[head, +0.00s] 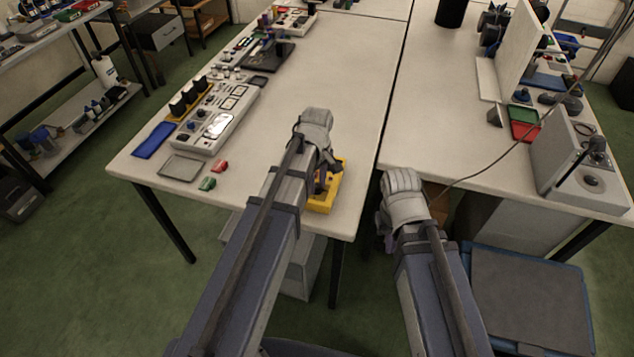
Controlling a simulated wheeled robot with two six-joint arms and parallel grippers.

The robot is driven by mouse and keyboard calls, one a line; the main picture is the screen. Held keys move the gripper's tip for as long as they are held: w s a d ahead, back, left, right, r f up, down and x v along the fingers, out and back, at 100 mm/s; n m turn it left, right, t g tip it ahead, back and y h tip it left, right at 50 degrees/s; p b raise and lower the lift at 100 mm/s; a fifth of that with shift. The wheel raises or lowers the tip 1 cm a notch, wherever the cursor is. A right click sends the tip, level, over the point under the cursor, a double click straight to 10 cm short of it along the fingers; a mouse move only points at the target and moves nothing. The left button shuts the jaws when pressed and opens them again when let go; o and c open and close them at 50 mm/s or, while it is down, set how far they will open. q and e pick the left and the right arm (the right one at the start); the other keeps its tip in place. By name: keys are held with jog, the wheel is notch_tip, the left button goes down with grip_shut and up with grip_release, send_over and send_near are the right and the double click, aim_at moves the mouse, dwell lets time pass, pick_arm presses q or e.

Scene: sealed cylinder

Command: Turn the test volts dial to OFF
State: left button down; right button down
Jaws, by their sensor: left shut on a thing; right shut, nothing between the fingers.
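A small yellow instrument case (321,207) lies near the front right corner of the left bench. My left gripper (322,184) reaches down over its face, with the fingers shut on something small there. The wrist and fingers cover most of that face. The test volts dial and its markings are hidden or too small to read, so I cannot tell its setting; the thing between the fingers seems to be this dial. My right gripper (386,236) is shut and empty, low by the gap between the two benches, partly hidden by its own wrist.
A grey meter panel (216,124), a blue tray (155,140), a grey tray (181,168) and small red and green pieces (208,183) lie left of my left arm. A grey box (575,165) with a cable stands on the right bench (430,120). The left bench's middle (330,75) is clear.

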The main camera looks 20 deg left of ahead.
aim_at(317, 186)
pick_arm(q)
jog(key=c, duration=0.6)
grip_release()
jog(key=shift+r, duration=0.1)
notch_tip(317, 186, up, 8)
jog(key=p, duration=0.8)
jog(key=shift+f, duration=0.2)
